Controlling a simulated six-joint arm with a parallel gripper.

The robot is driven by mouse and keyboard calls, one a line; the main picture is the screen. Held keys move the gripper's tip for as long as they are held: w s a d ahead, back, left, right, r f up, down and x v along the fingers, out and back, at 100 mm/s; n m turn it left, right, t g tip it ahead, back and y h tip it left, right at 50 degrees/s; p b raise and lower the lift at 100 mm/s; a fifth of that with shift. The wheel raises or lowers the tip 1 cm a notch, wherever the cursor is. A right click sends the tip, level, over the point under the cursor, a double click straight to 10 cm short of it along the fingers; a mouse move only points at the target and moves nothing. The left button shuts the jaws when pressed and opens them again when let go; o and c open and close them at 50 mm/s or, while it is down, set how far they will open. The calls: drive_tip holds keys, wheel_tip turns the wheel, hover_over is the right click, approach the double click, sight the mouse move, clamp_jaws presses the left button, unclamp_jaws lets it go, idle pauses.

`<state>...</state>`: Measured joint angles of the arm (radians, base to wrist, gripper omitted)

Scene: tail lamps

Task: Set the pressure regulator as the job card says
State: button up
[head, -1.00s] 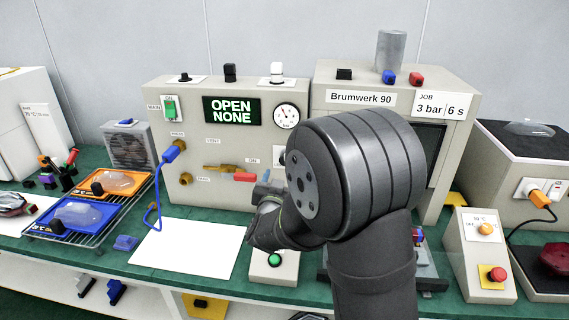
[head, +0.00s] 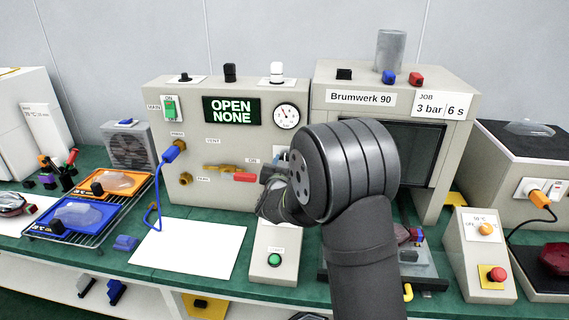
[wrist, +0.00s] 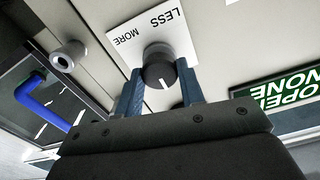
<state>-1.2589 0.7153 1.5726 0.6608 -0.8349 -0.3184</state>
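The regulator knob (wrist: 159,72), black with a white pointer line, sits on a white plate marked MORE and LESS in the wrist view. My gripper (wrist: 160,76) is open around it, one blue-grey finger on each side; firm contact is not visible. In the head view my gripper (head: 268,178) is at the panel front, and my wrist hides the knob. The round pressure gauge (head: 286,117) is above it; its small needle is hard to read. The job card (head: 441,105) reads 3 bar, 6 s.
The panel display (head: 231,110) reads OPEN NONE. A red-handled valve (head: 245,177) is close left of my gripper. A box with a green button (head: 274,260) stands below. The press (head: 326,84) is right. A blue hose (head: 153,203) hangs left, over white paper (head: 190,250).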

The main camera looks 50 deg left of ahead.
drive_tip(key=c, duration=0.4)
drive_tip(key=shift+n, duration=3)
drive_tip(key=o, duration=1)
drive_tip(key=shift+s, duration=0.15)
